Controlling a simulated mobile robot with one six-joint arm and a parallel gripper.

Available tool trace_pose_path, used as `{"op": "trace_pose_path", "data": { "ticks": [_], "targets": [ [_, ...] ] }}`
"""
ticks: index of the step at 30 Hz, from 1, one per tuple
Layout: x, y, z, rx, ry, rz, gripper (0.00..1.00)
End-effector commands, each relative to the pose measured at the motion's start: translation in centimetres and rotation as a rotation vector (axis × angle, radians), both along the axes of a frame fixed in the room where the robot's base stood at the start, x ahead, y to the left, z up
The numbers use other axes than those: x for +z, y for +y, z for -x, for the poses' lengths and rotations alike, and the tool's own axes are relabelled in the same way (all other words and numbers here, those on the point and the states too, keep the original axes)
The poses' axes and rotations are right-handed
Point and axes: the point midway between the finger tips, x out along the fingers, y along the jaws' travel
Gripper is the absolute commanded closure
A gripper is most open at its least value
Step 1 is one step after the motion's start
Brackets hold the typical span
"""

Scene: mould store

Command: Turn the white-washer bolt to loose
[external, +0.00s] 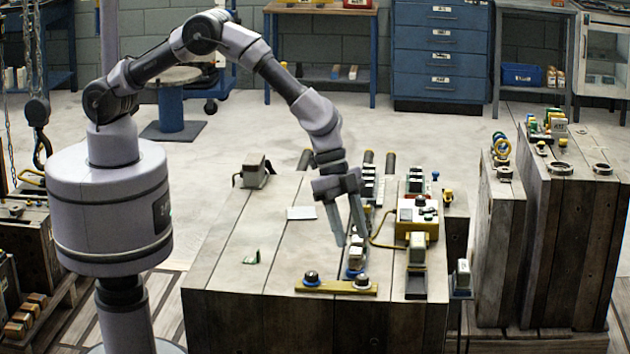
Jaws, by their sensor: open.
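A yellow strip (336,288) lies near the front edge of the large wood-sided block (281,230). It carries two dark bolts. The bolts' exact turn positions cannot be read.
A yellow-and-white control box (417,218) with a cable stands right of my gripper. Dark rails with several connectors run along the block's right side. A small grey box (255,173) stands at the back left. The block top left of my gripper is mostly clear.

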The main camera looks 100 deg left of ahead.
Motion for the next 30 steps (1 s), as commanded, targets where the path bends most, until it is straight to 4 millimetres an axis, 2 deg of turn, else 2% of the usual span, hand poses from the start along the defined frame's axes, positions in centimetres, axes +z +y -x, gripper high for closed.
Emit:
{"op": "trace_pose_path", "data": {
  "ticks": [1, 3, 9, 15, 24, 30],
  "targets": [
    [-1.8, -0.4, -0.3, -0.001, 0.002, -0.001, 0.53],
    [-3.4, -0.8, -0.9, -0.003, 0.001, -0.002, 0.53],
    [-7.0, -1.8, -2.1, -0.004, 0.0, -0.002, 0.53],
    [-8.5, -2.3, -2.6, -0.006, -0.001, -0.002, 0.53],
    [-8.6, -2.4, -2.7, -0.006, -0.001, -0.002, 0.53],
    [-8.6, -2.4, -2.7, -0.006, -0.001, -0.002, 0.92]
  ]
}}
